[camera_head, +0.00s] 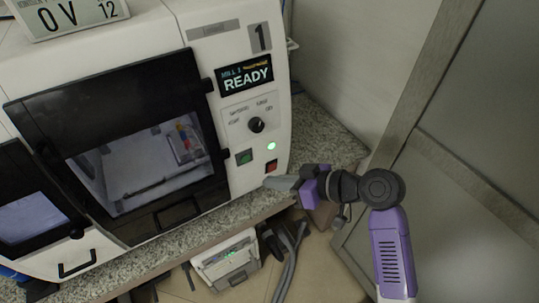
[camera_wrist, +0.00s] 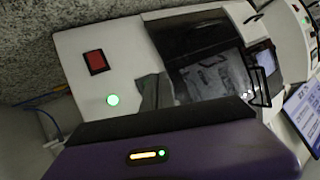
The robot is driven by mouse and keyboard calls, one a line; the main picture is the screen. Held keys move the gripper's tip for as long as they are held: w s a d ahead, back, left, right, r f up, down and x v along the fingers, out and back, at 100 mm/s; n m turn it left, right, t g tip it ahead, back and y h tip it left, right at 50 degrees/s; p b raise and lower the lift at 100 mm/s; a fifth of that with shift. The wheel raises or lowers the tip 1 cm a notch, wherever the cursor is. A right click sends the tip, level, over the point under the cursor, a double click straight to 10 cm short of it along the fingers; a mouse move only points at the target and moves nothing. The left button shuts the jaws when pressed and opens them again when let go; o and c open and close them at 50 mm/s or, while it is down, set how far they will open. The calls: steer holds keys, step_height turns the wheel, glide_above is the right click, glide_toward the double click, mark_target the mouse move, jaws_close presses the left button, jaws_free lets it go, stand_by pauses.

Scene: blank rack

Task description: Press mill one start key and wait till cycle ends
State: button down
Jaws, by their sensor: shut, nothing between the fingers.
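Mill one (camera_head: 205,30) is the white machine with a "1" on its front; its display (camera_head: 246,75) reads "READY". The green start key (camera_head: 244,156) sits below the knob, left of a red key (camera_head: 271,166). In the wrist view, the red key (camera_wrist: 96,62) and the lit green lamp (camera_wrist: 113,100) show beside the grey fingers (camera_wrist: 155,92). I cannot tell if the fingertips touch the panel.
The mill's dark-framed door (camera_head: 120,130) is closed, with a part visible inside. A granite counter (camera_head: 320,135) runs under the mill. A grey panel (camera_head: 450,150) stands at the right. A small white device (camera_head: 228,260) sits below.

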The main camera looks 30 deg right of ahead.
mark_target(245, 159)
steer(key=shift+s+a+f+n+g+y, duration=0.15)
steer(key=shift+s+a+f+n+g, duration=0.15)
steer(key=shift+s, duration=0.1)
steer(key=shift+s+a+f+n+g+y, duration=0.15)
steer(key=shift+s+a+n+g, duration=0.15)
steer(key=shift+s, duration=0.1)
steer(key=w+b, duration=0.2)
steer(key=w, duration=0.7)
steer(key=shift+f, duration=0.2)
stand_by(1.7)
steer(key=shift+w, duration=0.35)
